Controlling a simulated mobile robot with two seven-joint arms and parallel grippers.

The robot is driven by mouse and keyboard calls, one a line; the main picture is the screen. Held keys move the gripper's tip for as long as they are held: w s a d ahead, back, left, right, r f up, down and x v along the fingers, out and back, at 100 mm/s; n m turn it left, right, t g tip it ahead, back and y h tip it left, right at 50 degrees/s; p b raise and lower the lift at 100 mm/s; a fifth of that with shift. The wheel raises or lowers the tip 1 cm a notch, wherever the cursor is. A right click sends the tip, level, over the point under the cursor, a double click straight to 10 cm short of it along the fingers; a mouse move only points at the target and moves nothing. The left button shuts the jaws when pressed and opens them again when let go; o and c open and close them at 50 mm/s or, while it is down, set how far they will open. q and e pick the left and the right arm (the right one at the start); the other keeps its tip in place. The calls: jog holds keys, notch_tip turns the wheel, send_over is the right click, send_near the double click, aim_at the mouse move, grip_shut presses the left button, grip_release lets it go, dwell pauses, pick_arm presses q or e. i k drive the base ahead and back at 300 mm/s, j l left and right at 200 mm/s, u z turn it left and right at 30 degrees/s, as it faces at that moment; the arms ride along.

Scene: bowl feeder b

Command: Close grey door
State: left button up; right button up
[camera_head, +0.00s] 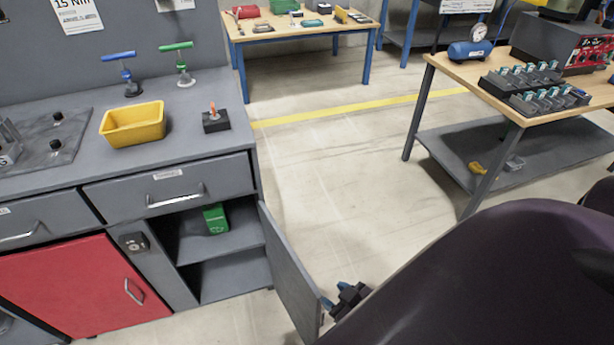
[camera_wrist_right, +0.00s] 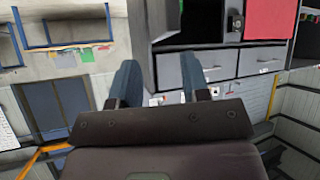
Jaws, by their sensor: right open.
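The grey door (camera_head: 288,272) stands swung out from the right side of the open cupboard (camera_head: 219,251), which shows two shelf levels. My right gripper (camera_head: 334,302) is at the door's free edge, low and on its right side. In the head view I cannot tell whether a finger touches the door. In the right wrist view the two blue fingers (camera_wrist_right: 157,84) are apart with nothing held between them. The cupboard front shows upside down beyond them. My dark right arm covers the lower right of the head view. My left gripper is not in view.
A green box (camera_head: 215,219) sits on the cupboard's upper shelf. A closed red door (camera_head: 80,282) is left of the opening, and a closed drawer (camera_head: 172,189) is above it. A yellow bin (camera_head: 133,124) stands on the counter. The floor (camera_head: 340,185) right of the door is clear.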

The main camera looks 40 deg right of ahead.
aim_at(301, 297)
jog(key=k+l+u, duration=0.1)
jog(key=l, duration=0.3)
jog(key=k+l, duration=0.2)
jog(key=l, duration=0.2)
jog(key=l+u, duration=0.1)
jog(key=l, duration=0.35)
jog(key=k+l, duration=0.15)
jog(key=l, duration=0.25)
jog(key=k+l, duration=0.15)
jog(key=k, duration=0.15)
jog(key=k+l+u, duration=0.1)
jog(key=k, duration=0.2)
